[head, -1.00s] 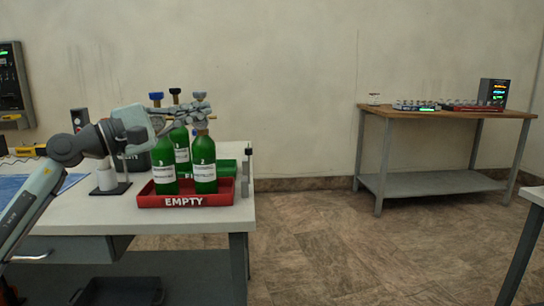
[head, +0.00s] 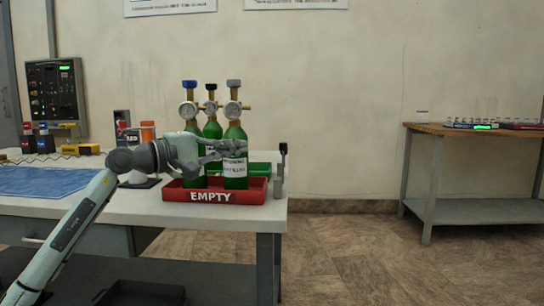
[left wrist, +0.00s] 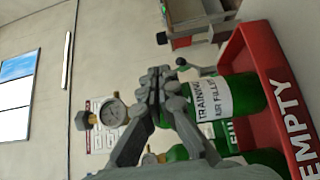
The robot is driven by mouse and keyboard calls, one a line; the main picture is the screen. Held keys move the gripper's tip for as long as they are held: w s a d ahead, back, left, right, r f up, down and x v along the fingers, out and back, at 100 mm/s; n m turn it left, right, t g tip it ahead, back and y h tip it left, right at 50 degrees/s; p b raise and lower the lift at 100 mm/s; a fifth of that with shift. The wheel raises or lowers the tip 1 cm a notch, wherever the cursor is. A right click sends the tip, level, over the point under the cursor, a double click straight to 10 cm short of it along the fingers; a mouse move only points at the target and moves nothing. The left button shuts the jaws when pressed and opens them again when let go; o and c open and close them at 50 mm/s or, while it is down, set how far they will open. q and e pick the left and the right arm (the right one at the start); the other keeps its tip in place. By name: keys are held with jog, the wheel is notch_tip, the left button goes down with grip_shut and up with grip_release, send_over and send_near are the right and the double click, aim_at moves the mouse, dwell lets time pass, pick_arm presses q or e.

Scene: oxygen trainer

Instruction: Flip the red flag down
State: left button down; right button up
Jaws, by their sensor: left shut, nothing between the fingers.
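I cannot make out a red flag in either view. My left gripper (head: 238,148) is shut and empty, in front of the green bottles at about shoulder and label height. In the left wrist view its closed fingers (left wrist: 158,82) cover part of a green bottle (left wrist: 237,95) with a white label; I cannot tell whether they touch it. Three green bottles with brass valves and gauges stand upright at the red tray marked EMPTY (head: 238,197); the front right one is the nearest (head: 236,182). My right gripper is not in view.
A dark-knobbed post (head: 282,165) stands at the table's right edge, beside a green tray (head: 260,168). A blue mat (head: 50,181) lies on the left of the white table. A control panel (head: 55,90) hangs on the wall. A wooden table (head: 470,131) stands far right; floor between is clear.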

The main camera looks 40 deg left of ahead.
aim_at(283, 162)
pick_arm(q)
jog(key=shift+w+a+f, duration=0.1)
jog(key=shift+w+f, duration=0.05)
jog(key=shift+f, duration=0.15)
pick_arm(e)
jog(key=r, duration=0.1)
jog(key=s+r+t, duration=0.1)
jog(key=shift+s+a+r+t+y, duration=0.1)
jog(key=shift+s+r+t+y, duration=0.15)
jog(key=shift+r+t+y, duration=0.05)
pick_arm(q)
jog(key=shift+w, duration=0.1)
jog(key=p+x, duration=0.2)
jog(key=x, duration=0.7)
jog(key=shift+w, duration=0.4)
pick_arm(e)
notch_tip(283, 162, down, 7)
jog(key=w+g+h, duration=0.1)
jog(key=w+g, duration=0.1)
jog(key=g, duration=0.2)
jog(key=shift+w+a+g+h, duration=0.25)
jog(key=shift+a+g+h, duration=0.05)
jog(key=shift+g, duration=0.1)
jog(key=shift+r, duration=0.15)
